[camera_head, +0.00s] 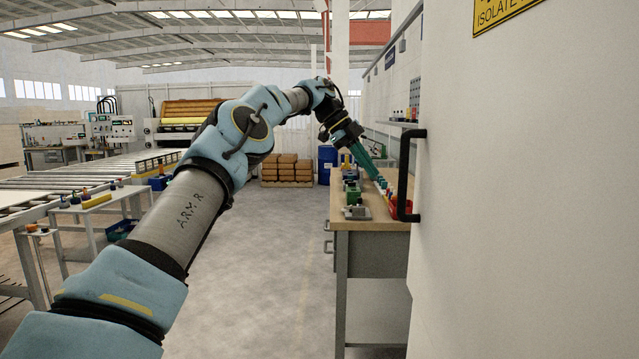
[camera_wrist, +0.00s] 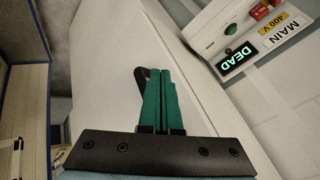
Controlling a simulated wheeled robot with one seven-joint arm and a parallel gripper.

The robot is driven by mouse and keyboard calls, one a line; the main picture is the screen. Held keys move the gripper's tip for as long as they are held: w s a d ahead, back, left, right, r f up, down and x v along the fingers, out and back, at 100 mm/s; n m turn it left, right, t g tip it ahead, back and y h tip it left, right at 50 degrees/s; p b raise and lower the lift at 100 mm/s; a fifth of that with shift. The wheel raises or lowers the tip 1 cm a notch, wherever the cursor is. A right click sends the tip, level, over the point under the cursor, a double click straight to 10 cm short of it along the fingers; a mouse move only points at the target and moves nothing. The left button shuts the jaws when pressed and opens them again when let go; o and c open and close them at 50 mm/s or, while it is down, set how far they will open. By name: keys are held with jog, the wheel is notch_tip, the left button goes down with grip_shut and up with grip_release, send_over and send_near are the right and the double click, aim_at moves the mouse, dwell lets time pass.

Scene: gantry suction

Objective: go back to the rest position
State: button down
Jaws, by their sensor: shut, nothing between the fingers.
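My gripper (camera_head: 365,163) is at the end of my outstretched arm, beside the white panel at right and above the workbench (camera_head: 370,226). In the wrist view its two green fingers (camera_wrist: 161,98) lie side by side, shut and empty. A black handle (camera_head: 407,175) stands on the white cabinet door (camera_head: 520,200); part of a dark handle also shows behind the fingers in the wrist view (camera_wrist: 140,78). In the wrist view a unit with a lit green sign reading DEAD (camera_wrist: 238,55) and a label reading MAIN 400 V (camera_wrist: 279,30) is at upper right.
Small coloured parts and a green block (camera_head: 353,194) lie on the workbench. A blue barrel (camera_head: 327,163) and stacked brown boxes (camera_head: 287,170) stand farther back. A roller conveyor (camera_head: 70,190) and a small table (camera_head: 100,204) are at left. The middle floor is clear.

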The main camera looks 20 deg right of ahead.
jog(key=s+a+f+n+t+y, duration=0.1)
jog(key=a+f+n+t, duration=0.1)
jog(key=a+f+n, duration=0.35)
jog(key=a+f+n+t+y, duration=0.1)
jog(key=a+f+n+y, duration=0.15)
jog(key=a+n, duration=0.65)
jog(key=s+a+f+n+t+y, duration=0.15)
jog(key=a+f+n, duration=0.3)
jog(key=a, duration=0.65)
jog(key=s+a+f+n, duration=0.2)
jog(key=s+a+n, duration=0.2)
jog(key=a, duration=0.4)
jog(key=s+a+f+n, duration=0.3)
jog(key=s+a+n, duration=0.2)
jog(key=a, duration=0.3)
jog(key=s+a+f+n+t, duration=0.1)
jog(key=s+a+f+n, duration=0.2)
jog(key=s+a, duration=0.3)
jog(key=shift+s+a+f+n+y, duration=0.15)
jog(key=shift+a+f+n+y, duration=0.2)
jog(key=shift+a+n, duration=0.6)
jog(key=shift+a+r, duration=0.1)
jog(key=shift+a, duration=0.05)
